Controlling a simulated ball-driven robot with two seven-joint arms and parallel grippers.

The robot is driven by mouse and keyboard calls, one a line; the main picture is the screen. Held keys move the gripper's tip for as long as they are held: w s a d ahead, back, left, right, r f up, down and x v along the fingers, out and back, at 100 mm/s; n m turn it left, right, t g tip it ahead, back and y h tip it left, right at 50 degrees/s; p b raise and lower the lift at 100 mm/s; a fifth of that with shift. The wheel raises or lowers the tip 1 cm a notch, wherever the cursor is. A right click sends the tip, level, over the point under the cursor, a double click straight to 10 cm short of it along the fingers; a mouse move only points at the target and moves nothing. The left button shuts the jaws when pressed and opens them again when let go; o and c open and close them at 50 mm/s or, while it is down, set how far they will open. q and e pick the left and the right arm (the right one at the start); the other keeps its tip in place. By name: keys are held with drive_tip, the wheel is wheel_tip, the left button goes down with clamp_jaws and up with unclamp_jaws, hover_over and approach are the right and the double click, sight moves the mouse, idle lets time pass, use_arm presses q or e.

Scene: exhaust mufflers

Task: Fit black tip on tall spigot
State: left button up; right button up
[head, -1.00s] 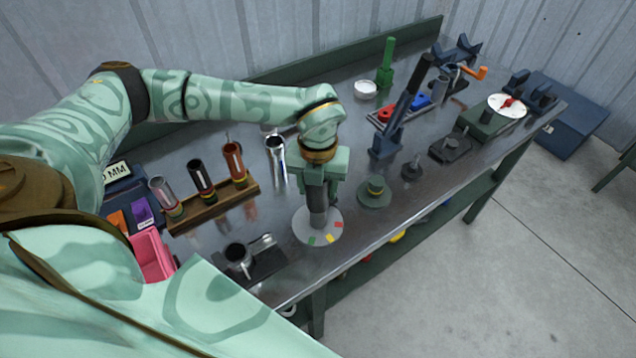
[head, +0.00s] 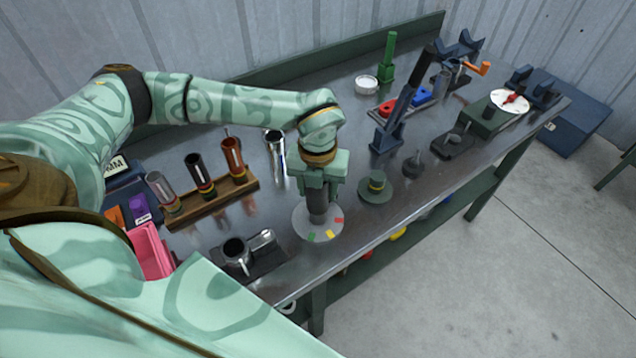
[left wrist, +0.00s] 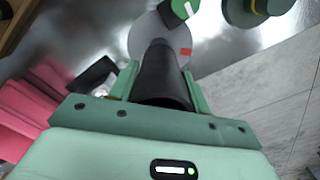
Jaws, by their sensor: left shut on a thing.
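My left gripper (head: 318,196) points down at the near edge of the bench. It is shut on a black tube (left wrist: 163,78), which stands upright between its fingers in the left wrist view. The tube's lower end (head: 319,212) is over a pale round disc (head: 303,226) with green, yellow and red marks. I cannot tell whether it touches the disc or sits around a spigot there. Another black tube (head: 200,172) stands in the wooden rack. A yellow-banded post (head: 377,180) on a round green base is right of the gripper. My right gripper is not in view.
The wooden rack (head: 222,192) also holds a silver and a copper tube. A clamp block with a metal cup (head: 237,250) is near the front edge. A dark lever press (head: 400,110) and a small dark stand (head: 414,163) are to the right. A pink bin (head: 150,252) is left.

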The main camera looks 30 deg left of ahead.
use_arm(q)
drive_tip(key=shift+f+b, duration=0.9)
drive_tip(key=shift+f, duration=0.95)
drive_tip(key=shift+f, duration=0.15)
drive_tip(key=o, duration=1)
wheel_tip(320, 180, up, 16)
drive_tip(key=shift+r+p, duration=0.2)
drive_tip(key=shift+p, duration=0.85)
drive_tip(key=shift+f, duration=0.1)
